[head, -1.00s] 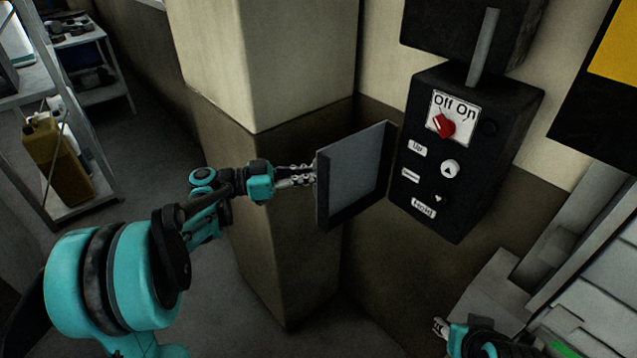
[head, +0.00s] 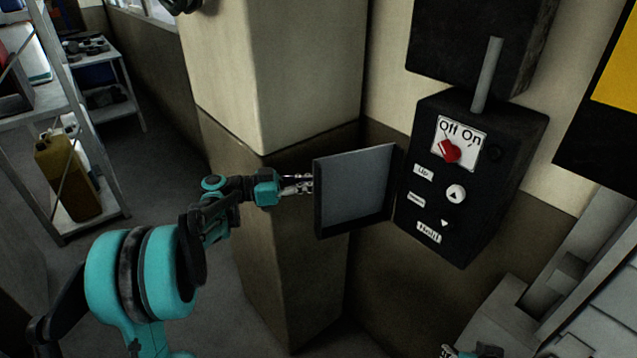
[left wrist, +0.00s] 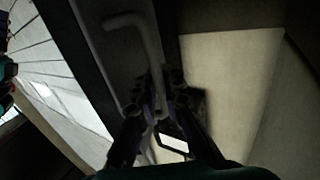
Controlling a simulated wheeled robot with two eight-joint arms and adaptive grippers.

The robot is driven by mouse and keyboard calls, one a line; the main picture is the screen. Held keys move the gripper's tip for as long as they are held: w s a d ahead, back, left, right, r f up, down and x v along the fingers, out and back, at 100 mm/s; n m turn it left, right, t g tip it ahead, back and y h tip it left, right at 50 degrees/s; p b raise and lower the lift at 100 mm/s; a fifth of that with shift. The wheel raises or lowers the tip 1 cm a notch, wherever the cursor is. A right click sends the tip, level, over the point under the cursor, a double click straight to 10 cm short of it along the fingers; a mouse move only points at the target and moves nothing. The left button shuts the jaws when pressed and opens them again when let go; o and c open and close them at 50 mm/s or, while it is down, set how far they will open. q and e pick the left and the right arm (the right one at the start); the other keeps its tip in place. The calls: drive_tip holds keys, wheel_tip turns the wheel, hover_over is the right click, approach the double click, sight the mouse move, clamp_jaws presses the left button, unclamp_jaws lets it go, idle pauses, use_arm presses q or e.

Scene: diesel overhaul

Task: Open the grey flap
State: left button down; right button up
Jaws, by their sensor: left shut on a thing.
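The grey flap (head: 356,190) stands swung out to the left of the black control box (head: 470,185) in the head view, its flat side facing the camera. Its right edge is beside the box. My left gripper (head: 310,184) is at the flap's left edge. In the left wrist view a grey bent rod (left wrist: 125,20), apparently the flap's handle, runs down between the fingers of my left gripper (left wrist: 163,85), which are shut on it. The fingertips are partly hidden behind the flap in the head view. Only a tip of my right gripper (head: 447,351) shows at the bottom edge; its jaws are unclear.
The box carries a red Off/On knob (head: 450,151) and round buttons; a grey lever (head: 487,75) stands above it. A wall pillar (head: 285,240) is close behind my left gripper. Shelves with a yellow can (head: 68,175) stand far left.

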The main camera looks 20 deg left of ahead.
use_arm(q)
drive_tip(key=c, duration=1.9)
unclamp_jaws()
drive_tip(key=shift+a, duration=0.1)
drive_tip(key=v, duration=1.2)
drive_tip(key=shift+s, duration=0.1)
